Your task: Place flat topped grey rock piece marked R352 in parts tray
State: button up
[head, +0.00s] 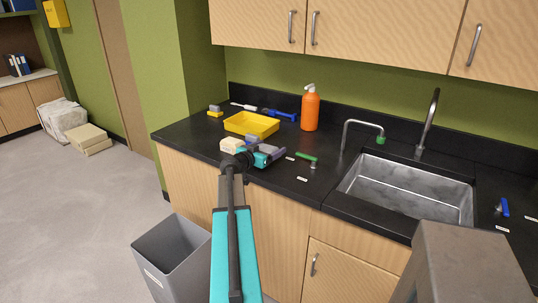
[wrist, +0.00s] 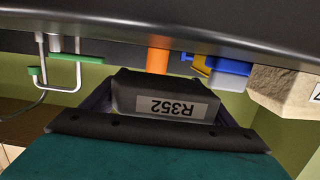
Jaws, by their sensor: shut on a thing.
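The grey rock piece R352 (wrist: 150,92) is a dark block with a flat face and a white label, which reads upside down in the wrist view. My gripper (wrist: 166,103) is shut on it, with a finger on each side. In the head view, my gripper (head: 267,148) is over the black counter, just in front of the yellow parts tray (head: 240,131). The held piece is hard to tell from the fingers there. The tray's visible inside looks empty.
A cream rock (head: 232,145) sits left of my gripper. An orange bottle (head: 310,111) stands right of the tray, with a blue tool (head: 282,115) behind the tray. A green-handled item (head: 306,157) and a sink (head: 410,187) are to the right. A grey bin (head: 172,258) stands below.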

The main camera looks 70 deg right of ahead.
aim_at(250, 173)
jog(key=shift+w+d, duration=0.25)
jog(key=shift+d, duration=0.25)
jog(key=shift+f+p, duration=0.1)
jog(key=shift+p, duration=0.2)
jog(key=shift+f+p, duration=0.75)
jog(key=shift+f, duration=0.7)
jog(key=shift+f, duration=0.15)
jog(key=o, duration=1.5)
jog(key=shift+f+b, duration=0.25)
jog(key=shift+b, duration=0.8)
jog(key=b+v, duration=0.1)
jog(key=v, duration=1.3)
jog(key=shift+f, duration=0.1)
